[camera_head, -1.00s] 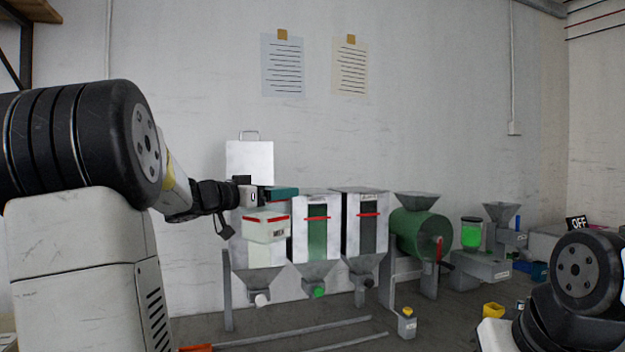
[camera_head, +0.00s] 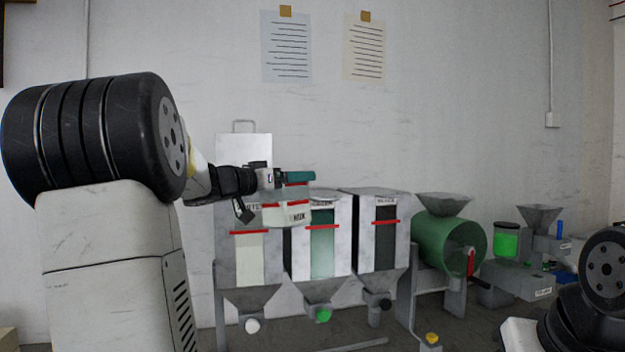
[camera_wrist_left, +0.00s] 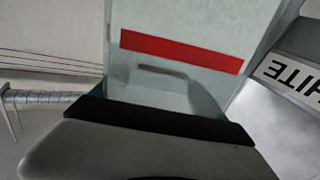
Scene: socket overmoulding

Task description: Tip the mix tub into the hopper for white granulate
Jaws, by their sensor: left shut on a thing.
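The mix tub (camera_head: 285,214) is a pale translucent box with a red line and a dark label. It looks upright. My left gripper (camera_head: 281,182) is shut on it at its upper edge. The tub also fills the middle of the left wrist view (camera_wrist_left: 175,75), with its red stripe. In the head view the tub overlaps the upper right of the white-granulate hopper (camera_head: 222,262), partly hiding its label. That label (camera_wrist_left: 292,78) reads "WHITE" in the left wrist view. Whether the tub is directly above the opening I cannot tell. My right gripper is out of view.
A raised lid (camera_head: 242,148) with a handle stands behind the white hopper. A green-windowed hopper (camera_head: 338,245) and a dark-windowed hopper (camera_head: 401,240) stand close to its right. Further right are a green drum (camera_head: 440,243) with a funnel and a green-filled jar (camera_head: 507,240).

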